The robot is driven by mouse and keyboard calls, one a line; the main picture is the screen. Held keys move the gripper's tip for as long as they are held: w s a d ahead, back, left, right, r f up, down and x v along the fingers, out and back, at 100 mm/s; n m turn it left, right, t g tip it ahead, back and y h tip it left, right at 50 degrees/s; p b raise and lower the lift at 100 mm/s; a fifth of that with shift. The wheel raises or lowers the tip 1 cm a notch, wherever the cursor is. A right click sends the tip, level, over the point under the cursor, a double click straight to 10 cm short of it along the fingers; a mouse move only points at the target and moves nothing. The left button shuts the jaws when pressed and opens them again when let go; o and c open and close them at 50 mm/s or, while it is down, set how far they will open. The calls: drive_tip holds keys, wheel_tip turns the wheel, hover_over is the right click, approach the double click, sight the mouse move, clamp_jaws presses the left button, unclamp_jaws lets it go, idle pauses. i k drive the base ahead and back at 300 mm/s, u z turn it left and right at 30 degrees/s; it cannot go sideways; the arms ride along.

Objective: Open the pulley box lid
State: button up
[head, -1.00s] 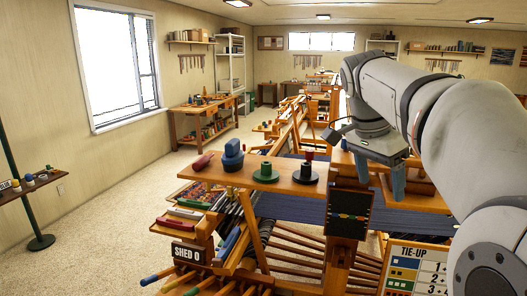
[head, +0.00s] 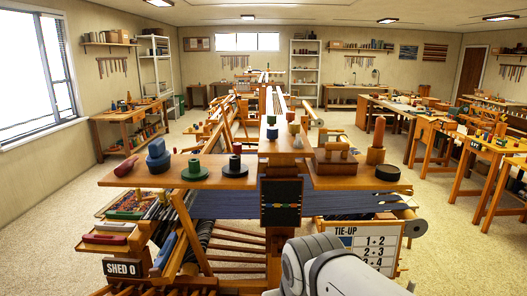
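A small wooden box (head: 335,159) with a raised handle-like bar on top sits on the loom's top shelf, right of the central post. It may be the pulley box, but no label shows and I cannot tell if its lid is a separate part. My gripper is out of view; only a pale link of my arm shows at the bottom, in front of the loom.
A TIE-UP board (head: 350,232) hangs below. Floor is open at left and right.

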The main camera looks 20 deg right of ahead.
sight(334, 148)
drive_tip(key=u, duration=1.7)
drive_tip(key=k, duration=1.35)
drive_tip(key=z, duration=1.55)
drive_tip(key=i, duration=1.1)
drive_tip(key=z, duration=0.05)
